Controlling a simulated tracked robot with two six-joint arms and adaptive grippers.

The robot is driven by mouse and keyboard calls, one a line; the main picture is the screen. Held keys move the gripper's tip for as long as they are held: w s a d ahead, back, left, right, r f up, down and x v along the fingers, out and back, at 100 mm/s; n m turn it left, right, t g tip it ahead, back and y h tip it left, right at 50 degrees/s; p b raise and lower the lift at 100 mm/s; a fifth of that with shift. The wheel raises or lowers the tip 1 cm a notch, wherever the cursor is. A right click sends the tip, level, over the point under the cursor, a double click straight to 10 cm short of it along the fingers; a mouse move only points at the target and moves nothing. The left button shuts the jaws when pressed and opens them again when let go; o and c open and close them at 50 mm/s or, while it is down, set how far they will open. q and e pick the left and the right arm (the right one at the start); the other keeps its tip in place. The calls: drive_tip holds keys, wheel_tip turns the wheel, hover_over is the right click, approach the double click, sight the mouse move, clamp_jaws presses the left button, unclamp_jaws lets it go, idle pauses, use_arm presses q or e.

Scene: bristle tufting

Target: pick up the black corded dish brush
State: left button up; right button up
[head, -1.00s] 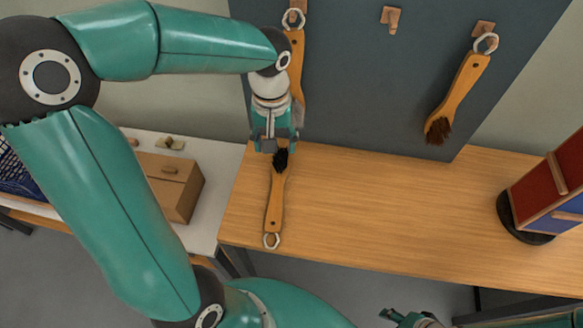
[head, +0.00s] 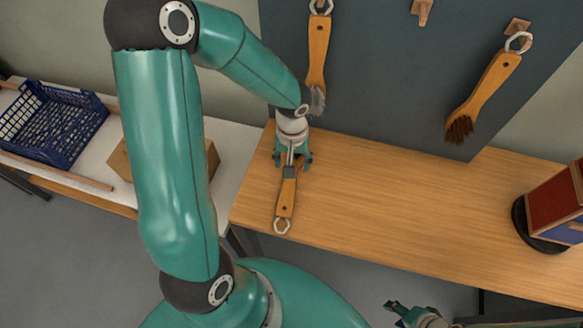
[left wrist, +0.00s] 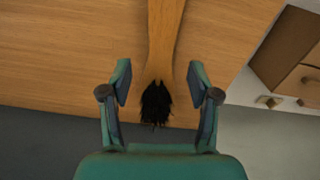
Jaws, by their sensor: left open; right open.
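The black corded dish brush (head: 286,197) lies on the wooden table with its wooden handle and cord loop toward the front edge. Its black bristles are hidden by my left gripper in the head view but show in the left wrist view (left wrist: 155,104). My left gripper (head: 292,164) is over the bristle end. In the left wrist view its two fingers (left wrist: 158,85) are open, one on each side of the brush's neck, with a gap on both sides. My right gripper (head: 402,310) is open and empty at the bottom, in front of the table.
A grey-bristled brush (head: 318,55) and a brown-bristled brush (head: 482,95) hang on the dark panel (head: 390,75). A red and blue object on a black round base (head: 540,232) stands at the right. A blue basket (head: 58,125) and a cardboard box (head: 122,160) are at the left. The table's middle (head: 400,195) is clear.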

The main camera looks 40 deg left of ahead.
use_arm(q)
wheel_tip(320, 180, down, 4)
drive_tip(key=shift+s+r, duration=0.15)
drive_tip(key=shift+r, duration=0.1)
clamp_jaws()
